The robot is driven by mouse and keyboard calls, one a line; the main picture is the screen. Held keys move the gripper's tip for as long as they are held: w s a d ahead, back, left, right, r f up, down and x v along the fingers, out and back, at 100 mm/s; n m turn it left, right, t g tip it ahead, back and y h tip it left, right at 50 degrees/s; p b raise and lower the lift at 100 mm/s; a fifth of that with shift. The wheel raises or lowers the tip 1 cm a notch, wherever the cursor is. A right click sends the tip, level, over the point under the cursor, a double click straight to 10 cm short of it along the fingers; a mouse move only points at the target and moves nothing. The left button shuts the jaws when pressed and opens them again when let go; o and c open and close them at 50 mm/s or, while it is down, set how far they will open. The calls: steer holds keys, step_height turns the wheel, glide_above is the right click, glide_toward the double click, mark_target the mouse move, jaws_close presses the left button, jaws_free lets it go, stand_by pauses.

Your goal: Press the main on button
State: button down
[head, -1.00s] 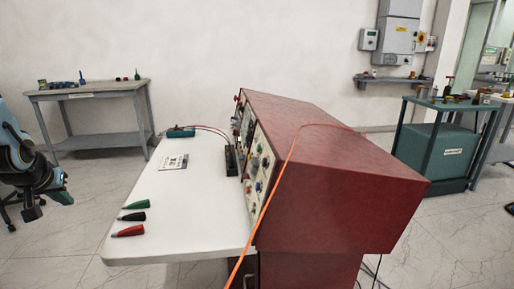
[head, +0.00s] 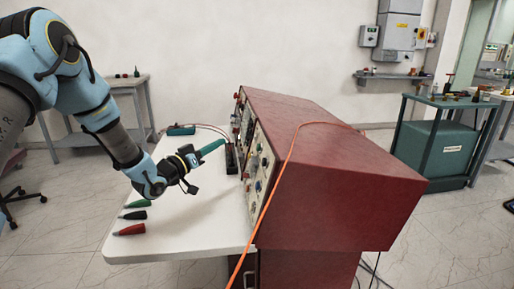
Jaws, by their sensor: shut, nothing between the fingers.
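The red console (head: 330,180) stands on the white table, with its control panel (head: 257,165) facing left and seen at a steep angle. Small knobs and buttons, some red, green and blue, show on the panel. I cannot tell which is the main on button. My gripper (head: 213,147) has teal fingers, is shut and empty, and is above the table. It points right and slightly up toward the panel, with a visible gap between it and the panel in the picture.
Green, black and red probes (head: 130,230) lie at the table's (head: 190,235) left edge. A black block (head: 231,158) stands near the panel, by a teal device (head: 181,130). An orange cable (head: 280,185) runs over the console. A grey workbench (head: 140,88) stands behind.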

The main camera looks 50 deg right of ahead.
mark_target(259, 147)
steer(key=s+d+f+b, duration=0.1)
steer(key=s+d+f, duration=0.1)
steer(key=s+d, duration=0.3)
steer(key=shift+s+d+b, duration=0.15)
steer(key=shift+d+b, duration=0.15)
steer(key=shift+d, duration=0.5)
steer(key=shift+s+f, duration=0.1)
stand_by(1.8)
steer(key=shift+s+d+b, duration=0.15)
steer(key=shift+d+b, duration=0.15)
steer(key=shift+b, duration=0.1)
steer(key=shift+s+d+f+b, duration=0.15)
steer(key=shift+s+d+b, duration=0.15)
steer(key=shift+s+d, duration=0.05)
stand_by(0.7)
steer(key=shift+w+a, duration=0.15)
steer(key=shift+w+a+r, duration=0.25)
steer(key=shift+w+a, duration=0.15)
steer(key=shift+a, duration=0.15)
steer(key=shift+w, duration=0.1)
